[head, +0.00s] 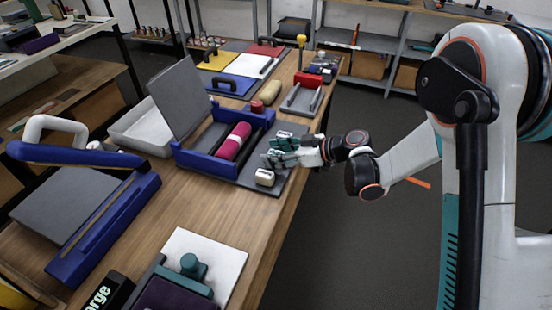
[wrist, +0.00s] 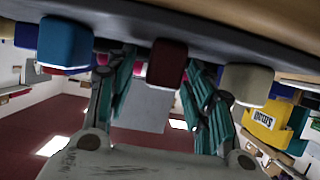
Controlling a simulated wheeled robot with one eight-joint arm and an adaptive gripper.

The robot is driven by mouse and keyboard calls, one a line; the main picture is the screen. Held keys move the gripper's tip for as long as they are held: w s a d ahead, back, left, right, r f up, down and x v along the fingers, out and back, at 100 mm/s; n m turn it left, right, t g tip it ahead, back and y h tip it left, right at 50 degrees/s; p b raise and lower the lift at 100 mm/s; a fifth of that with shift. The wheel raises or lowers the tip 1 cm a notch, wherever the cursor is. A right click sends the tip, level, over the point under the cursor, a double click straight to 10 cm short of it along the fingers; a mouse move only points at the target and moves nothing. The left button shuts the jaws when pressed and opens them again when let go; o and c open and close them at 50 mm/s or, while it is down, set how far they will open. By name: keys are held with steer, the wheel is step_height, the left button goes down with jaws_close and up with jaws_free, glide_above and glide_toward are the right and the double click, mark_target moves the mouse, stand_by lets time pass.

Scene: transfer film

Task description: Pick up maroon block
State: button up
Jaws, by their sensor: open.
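A maroon block (wrist: 167,62) shows in the wrist view near the top centre, between the teal fingers of my gripper (wrist: 160,72). The fingers are spread, with one on each side of it. I cannot tell whether they touch it. In the head view my gripper (head: 280,150) reaches in from the right over a dark flat mat by the bench edge. The maroon block is not clearly visible there, probably hidden by the fingers.
A cream block (head: 265,177) stands in front of my gripper; in the wrist view a blue block (wrist: 65,42) is on the other side. A blue press (head: 205,163) with a magenta roll (head: 233,141) stands left of my gripper.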

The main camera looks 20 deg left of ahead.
steer(key=c, duration=1)
steer(key=shift+o, duration=0.2)
